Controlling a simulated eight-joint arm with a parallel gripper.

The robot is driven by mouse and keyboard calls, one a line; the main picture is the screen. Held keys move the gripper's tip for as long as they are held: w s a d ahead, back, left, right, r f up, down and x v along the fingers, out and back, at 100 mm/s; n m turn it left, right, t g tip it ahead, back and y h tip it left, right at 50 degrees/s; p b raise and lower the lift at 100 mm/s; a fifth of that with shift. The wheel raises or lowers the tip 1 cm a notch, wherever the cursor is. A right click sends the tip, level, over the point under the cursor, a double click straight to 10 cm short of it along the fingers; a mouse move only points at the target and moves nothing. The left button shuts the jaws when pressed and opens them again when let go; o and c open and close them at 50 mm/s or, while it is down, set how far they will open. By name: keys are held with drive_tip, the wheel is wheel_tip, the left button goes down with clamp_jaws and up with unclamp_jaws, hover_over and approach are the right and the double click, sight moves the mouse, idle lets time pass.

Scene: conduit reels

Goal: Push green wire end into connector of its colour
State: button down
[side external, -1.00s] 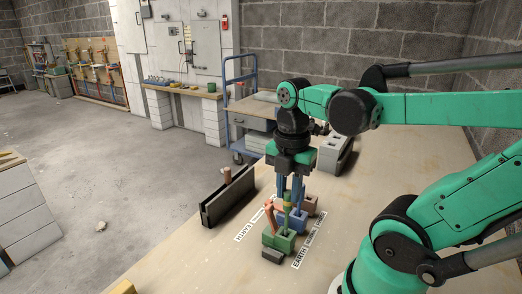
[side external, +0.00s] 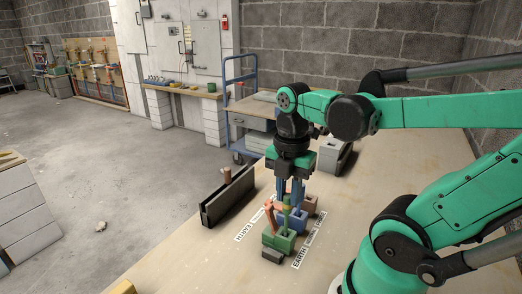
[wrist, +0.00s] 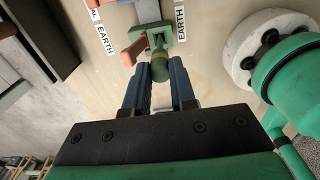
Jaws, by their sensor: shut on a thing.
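My gripper (side external: 289,190) is shut on the green wire end (side external: 287,206), a slim upright green piece with an olive band. In the wrist view the wire end (wrist: 159,66) sits between the two blue fingertips. The green connector (side external: 279,243) stands on the bench directly below, with an orange lever (side external: 270,214) raised on its left. The wire end's lower part is at the top of this connector; how deep it sits cannot be told. The connector also shows in the wrist view (wrist: 151,31), partly covered by the wire end.
A blue connector (side external: 292,220) and a brown connector (side external: 309,204) stand just behind the green one. EARTH label strips (side external: 301,256) lie on both sides. A dark slotted rack (side external: 222,203) stands left, and a grey block (side external: 333,156) behind. The bench front is mostly clear.

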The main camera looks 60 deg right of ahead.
drive_tip(key=shift+f, duration=0.9)
idle(0.3)
drive_tip(key=shift+c, duration=2.1)
unclamp_jaws()
drive_tip(key=shift+r, duration=0.1)
drive_tip(key=shift+r, duration=3.45)
drive_tip(key=shift+w+a+f+m+t, duration=0.15)
drive_tip(key=shift+w+f+m+t, duration=0.15)
drive_tip(key=shift+m, duration=0.3)
drive_tip(key=w+a+f+m+t, duration=0.3)
drive_tip(key=w+a+m+t, duration=0.3)
drive_tip(key=m, duration=1)
drive_tip(key=shift+w+a+f+m+t, duration=0.15)
drive_tip(key=shift+w+f+m+t, duration=0.15)
drive_tip(key=shift+w+m, duration=0.1)
